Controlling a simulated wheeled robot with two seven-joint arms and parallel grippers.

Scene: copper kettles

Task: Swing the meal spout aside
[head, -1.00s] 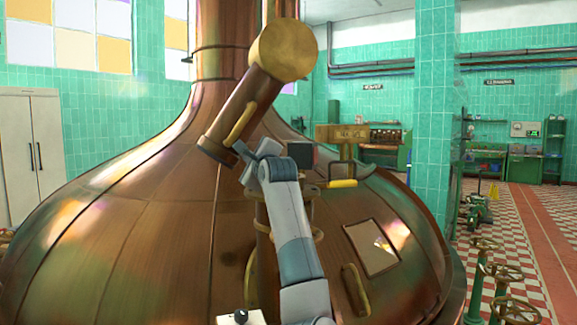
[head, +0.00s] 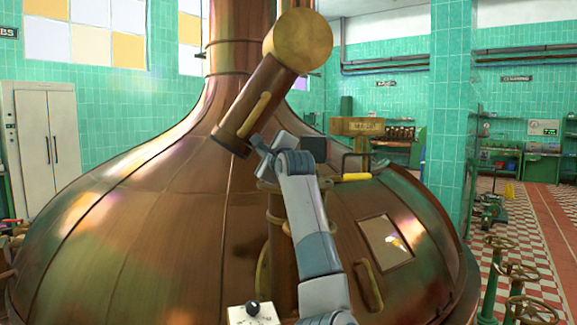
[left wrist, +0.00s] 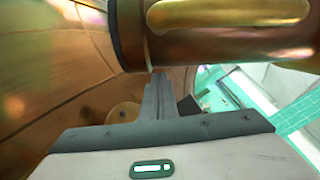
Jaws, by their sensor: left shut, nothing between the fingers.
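The meal spout (head: 262,92) is a copper tube with a round brass end cap, slanting down to the left in front of the big copper kettle (head: 130,220). A brass handle (head: 256,114) runs along its side. My left gripper (head: 256,141) is at the spout's lower end, below the handle. In the left wrist view the closed fingers (left wrist: 158,84) reach up to the underside of the spout (left wrist: 225,45), very near or touching it; I cannot tell which. The handle (left wrist: 230,12) shows above, apart from the fingers. My right gripper is not in view.
A wooden box on a stand (head: 358,127) is right of the gripper. A hatch with a glass pane (head: 386,243) is on the kettle's right side. A tiled pillar (head: 450,110) rises behind; the checkered floor beyond looks open.

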